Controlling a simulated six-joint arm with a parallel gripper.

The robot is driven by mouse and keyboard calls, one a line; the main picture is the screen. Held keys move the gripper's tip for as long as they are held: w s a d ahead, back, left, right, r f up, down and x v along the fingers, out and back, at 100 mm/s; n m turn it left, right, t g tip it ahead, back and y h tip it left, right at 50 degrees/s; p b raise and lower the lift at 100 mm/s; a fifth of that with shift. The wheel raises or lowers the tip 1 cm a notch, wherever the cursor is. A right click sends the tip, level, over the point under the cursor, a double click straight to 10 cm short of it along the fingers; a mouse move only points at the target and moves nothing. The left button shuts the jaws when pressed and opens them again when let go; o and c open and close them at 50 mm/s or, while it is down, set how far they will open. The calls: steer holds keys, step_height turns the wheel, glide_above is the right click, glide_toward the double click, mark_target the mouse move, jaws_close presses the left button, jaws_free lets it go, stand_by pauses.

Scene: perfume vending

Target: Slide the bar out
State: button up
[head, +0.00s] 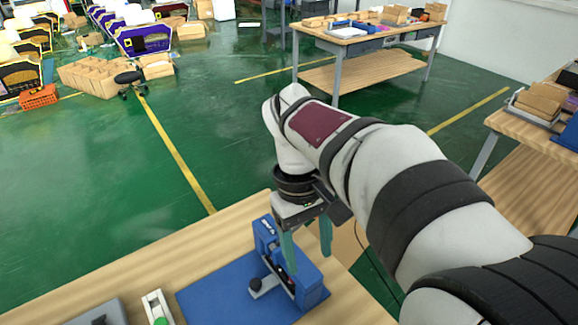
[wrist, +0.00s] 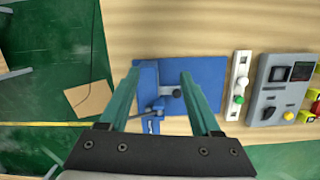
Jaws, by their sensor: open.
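A blue fixture (head: 308,286) stands on a blue base plate (head: 215,297) at the near edge of the wooden table. A lever with a dark round knob (head: 256,285) sticks out of its side; in the wrist view a dark knob (wrist: 178,93) on a short grey rod shows between my fingers. I cannot tell for certain which part is the bar. My gripper (head: 309,262) has two teal fingers pointing down over the fixture. In the wrist view my gripper (wrist: 160,75) is open, its fingers apart on either side of the fixture, with nothing seen held. Contact cannot be told.
A white strip with a green button (head: 160,318) lies beside the plate. A grey control box (wrist: 284,90) with coloured buttons is further along the wooden table (head: 205,238). A cardboard piece (wrist: 88,101) lies on the green floor. Other workbenches stand well away.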

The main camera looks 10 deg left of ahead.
steer(key=w+a+f+n+h, duration=0.1)
steer(key=w+a+f+n, duration=0.25)
steer(key=a, duration=0.45)
steer(key=n+t+h, duration=0.2)
steer(key=n, duration=0.5)
glide_toward(255, 283)
steer(key=x, duration=0.8)
steer(key=shift+f, duration=0.2)
jaws_close()
